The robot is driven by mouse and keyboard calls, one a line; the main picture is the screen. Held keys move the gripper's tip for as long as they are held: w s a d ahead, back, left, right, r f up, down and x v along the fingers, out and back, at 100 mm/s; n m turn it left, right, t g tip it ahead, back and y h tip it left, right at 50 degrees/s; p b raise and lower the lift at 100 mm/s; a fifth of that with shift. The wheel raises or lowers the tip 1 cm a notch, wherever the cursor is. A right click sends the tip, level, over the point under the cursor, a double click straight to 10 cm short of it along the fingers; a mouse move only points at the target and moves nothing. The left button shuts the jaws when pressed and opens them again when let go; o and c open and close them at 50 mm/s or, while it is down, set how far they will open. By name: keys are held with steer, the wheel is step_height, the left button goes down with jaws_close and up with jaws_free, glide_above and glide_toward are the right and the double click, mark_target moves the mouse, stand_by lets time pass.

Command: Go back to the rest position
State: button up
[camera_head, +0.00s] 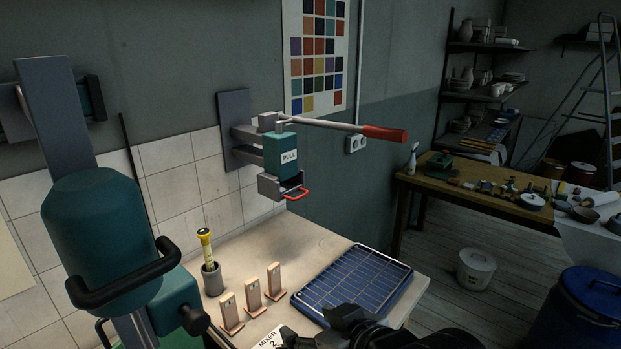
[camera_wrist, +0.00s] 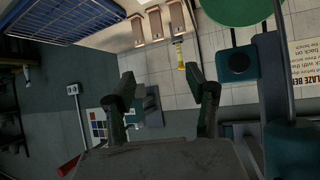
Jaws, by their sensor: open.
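My gripper (camera_head: 350,330) shows at the bottom edge of the head view, in front of the blue tray (camera_head: 352,284) on the worktop; only part of it is in frame. In the wrist view my gripper (camera_wrist: 166,88) has its two dark fingers spread wide, with nothing between them. Beyond the fingers are the tiled wall and, further off, the wall-mounted lever press (camera_head: 281,155). The wrist view is turned about, with the worktop at its top.
Several upright wooden pieces (camera_head: 252,294) stand left of the tray. A yellow-topped tool (camera_head: 205,248) stands in a grey cup (camera_head: 212,280). A teal machine (camera_head: 110,235) with a black handle fills the left. A white bucket (camera_head: 476,270) and blue barrel (camera_head: 590,312) stand on the floor.

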steer(key=d+f+m+g+h, duration=0.1)
steer(key=d+m+h, duration=0.2)
steer(key=d, duration=0.7)
steer(key=d+f+m+g+h+b, duration=0.1)
steer(key=d+f+m+h, duration=0.1)
steer(key=d, duration=0.8)
steer(key=shift+s+m+h, duration=0.3)
steer(key=shift+m+h, duration=0.3)
steer(key=shift+m, duration=0.1)
